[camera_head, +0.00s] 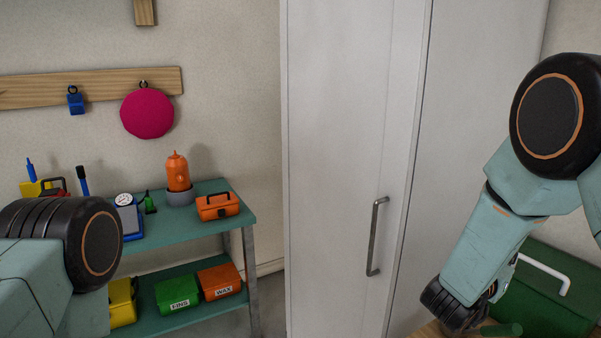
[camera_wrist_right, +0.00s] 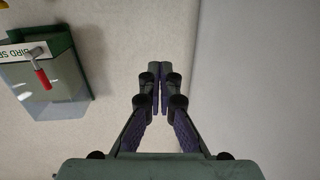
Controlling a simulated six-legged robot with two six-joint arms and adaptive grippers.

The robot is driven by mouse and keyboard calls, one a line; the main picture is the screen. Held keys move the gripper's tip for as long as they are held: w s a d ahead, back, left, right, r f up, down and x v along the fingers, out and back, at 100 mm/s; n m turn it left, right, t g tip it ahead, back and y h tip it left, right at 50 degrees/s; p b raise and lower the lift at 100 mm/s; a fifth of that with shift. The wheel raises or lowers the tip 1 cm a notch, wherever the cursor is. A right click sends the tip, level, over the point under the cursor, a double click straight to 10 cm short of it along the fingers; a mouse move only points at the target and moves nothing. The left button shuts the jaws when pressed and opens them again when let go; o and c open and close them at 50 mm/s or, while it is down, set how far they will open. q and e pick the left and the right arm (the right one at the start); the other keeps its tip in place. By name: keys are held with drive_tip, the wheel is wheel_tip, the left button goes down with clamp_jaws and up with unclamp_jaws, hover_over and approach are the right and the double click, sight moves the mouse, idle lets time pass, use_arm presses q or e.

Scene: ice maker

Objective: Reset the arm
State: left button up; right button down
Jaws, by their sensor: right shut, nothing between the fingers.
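My right gripper (camera_wrist_right: 159,72) is in the right wrist view, with its two fingers together and nothing between them. It points at a plain wall. In the head view my right arm comes in from the right edge, bent, and runs down to the lower right in front of a green box. I cannot clearly make out its gripper there. My left arm shows at the lower left, partly covering the shelf. Its gripper is out of view.
A tall white cabinet (camera_head: 337,150) with a metal handle (camera_head: 376,236) stands in the middle. A teal shelf (camera_head: 192,224) with several coloured items is at the left. The green box (camera_head: 560,292) stands at the right. In the right wrist view, a clear-fronted bin (camera_wrist_right: 42,92) with a red-handled scoop (camera_wrist_right: 42,78) is at the left.

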drive_tip(key=s+a+f+n+g+y+b, duration=0.1)
drive_tip(key=s+a+f+n+y, duration=0.2)
drive_tip(key=f, duration=0.5)
drive_tip(key=s+a+f+n+y+b, duration=0.1)
drive_tip(key=s+a+f+n+y, duration=0.2)
drive_tip(key=f, duration=0.5)
drive_tip(key=s+a+f+n+g+y+b, duration=0.1)
drive_tip(key=s+a+f+y, duration=0.3)
drive_tip(key=f, duration=0.3)
drive_tip(key=s+a+f+n+g+y+b, duration=0.1)
drive_tip(key=s+a+f+g+b, duration=0.1)
drive_tip(key=s+f, duration=0.4)
drive_tip(key=s+a+f+n+g+y+b, duration=0.1)
drive_tip(key=s+f, duration=0.5)
drive_tip(key=s, duration=0.6)
drive_tip(key=s+a+f+n+g+y+b, duration=0.2)
drive_tip(key=s+a+f+g+b, duration=0.2)
drive_tip(key=s, duration=0.5)
drive_tip(key=shift+s+a+f+g+y, duration=0.35)
drive_tip(key=shift+a+f, duration=0.3)
drive_tip(key=shift+f, duration=0.3)
